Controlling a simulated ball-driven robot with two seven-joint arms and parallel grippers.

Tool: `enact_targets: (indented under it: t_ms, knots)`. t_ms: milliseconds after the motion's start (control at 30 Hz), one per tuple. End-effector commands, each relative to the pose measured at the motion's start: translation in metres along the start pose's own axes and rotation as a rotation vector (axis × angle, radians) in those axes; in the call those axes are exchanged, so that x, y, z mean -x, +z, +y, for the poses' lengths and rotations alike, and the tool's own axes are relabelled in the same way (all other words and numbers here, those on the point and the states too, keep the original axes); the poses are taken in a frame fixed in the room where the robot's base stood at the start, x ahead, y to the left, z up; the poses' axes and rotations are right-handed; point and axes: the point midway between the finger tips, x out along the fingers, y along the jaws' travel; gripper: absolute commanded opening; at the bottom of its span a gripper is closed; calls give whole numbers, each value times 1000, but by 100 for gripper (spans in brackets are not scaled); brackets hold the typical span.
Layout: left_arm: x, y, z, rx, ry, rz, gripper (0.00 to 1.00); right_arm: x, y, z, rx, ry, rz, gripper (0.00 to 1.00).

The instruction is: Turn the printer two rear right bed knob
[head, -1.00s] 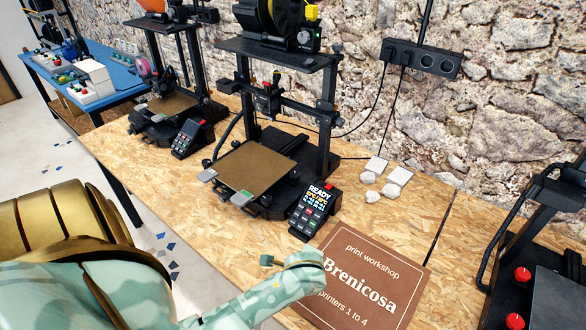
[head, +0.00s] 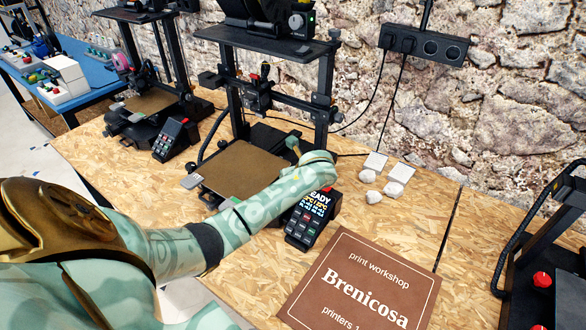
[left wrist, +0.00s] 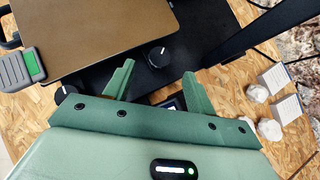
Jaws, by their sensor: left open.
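Printer two, the middle printer (head: 320,110), has a brown bed plate (head: 243,168), which also fills the upper left of the left wrist view (left wrist: 95,30). In that view a dark round knob with a white mark (left wrist: 157,55) sits by the bed's edge, on the side toward the upright; it appears to be the rear right knob. My left gripper (left wrist: 159,68) is open, and the knob appears between and just beyond its fingertips, with no contact visible. In the head view my left arm hides the right-hand knobs. My right gripper is out of view.
A control panel (head: 312,217) stands close beneath my left forearm. A dark upright (left wrist: 245,35) rises beside the knob. White tiles (head: 376,161) and several pale lumps (head: 367,176) lie right of the printer. A brown sign (head: 360,285) lies in front.

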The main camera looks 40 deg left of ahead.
Motion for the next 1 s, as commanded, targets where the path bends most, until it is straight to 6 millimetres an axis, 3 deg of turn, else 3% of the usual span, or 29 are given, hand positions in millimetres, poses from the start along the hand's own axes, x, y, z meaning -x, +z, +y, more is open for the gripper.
enact_targets:
  t_ms: [33,100,233,633,667,800,1000]
  knots:
    - [-15,-4,0,-1,4,-1,56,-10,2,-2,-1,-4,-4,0]
    - [-28,-3,0,0,3,0,56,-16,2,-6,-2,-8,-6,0]
    - [-44,-2,0,0,2,0,56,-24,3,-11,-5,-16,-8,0]
    - [-50,1,0,2,-2,-1,56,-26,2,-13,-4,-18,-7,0]
    - [-50,1,0,2,-2,-1,50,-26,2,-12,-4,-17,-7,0]
    - [-50,1,0,2,-1,-1,11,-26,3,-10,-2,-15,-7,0]
    - [-50,0,0,4,2,0,11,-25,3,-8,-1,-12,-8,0]
